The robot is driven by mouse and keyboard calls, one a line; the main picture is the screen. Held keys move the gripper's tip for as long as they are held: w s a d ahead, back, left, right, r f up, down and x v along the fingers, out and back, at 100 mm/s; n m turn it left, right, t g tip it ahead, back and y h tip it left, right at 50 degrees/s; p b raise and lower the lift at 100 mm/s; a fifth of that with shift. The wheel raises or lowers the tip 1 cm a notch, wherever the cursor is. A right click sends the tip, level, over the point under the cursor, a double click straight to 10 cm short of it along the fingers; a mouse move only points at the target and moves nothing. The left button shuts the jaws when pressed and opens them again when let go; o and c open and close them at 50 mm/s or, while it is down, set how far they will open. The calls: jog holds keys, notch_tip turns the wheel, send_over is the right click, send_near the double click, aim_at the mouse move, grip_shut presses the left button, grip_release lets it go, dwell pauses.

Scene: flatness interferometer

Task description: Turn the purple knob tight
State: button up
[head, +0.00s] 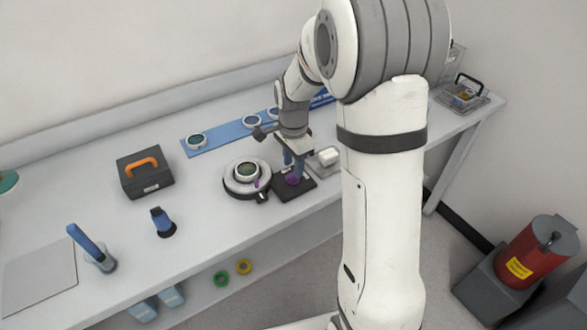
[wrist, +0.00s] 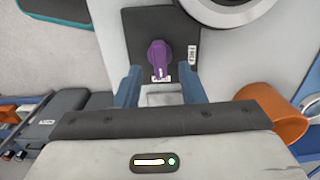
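The purple knob (wrist: 160,56) sits on a black plate (wrist: 183,22) in the wrist view, with a small white mark at its lower end. In the head view the knob (head: 293,180) shows low on the black base, partly hidden by my fingers. My gripper (wrist: 162,78) is open, with one blue finger on each side of the knob's lower end and a gap on both sides. In the head view my gripper (head: 293,164) points down over the black base. I cannot tell how far the fingertips are above the plate.
A round stage (head: 245,178) with a lens-like disc stands just left of the gripper. A blue strip with ringed discs (head: 196,141) lies behind. A dark box with an orange handle (head: 145,172) stands left. A white block in a tray (head: 328,157) is close on the right.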

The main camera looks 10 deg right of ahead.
aim_at(293, 173)
notch_tip(293, 173, up, 5)
jog(key=shift+f, duration=0.1)
dwell(0.6)
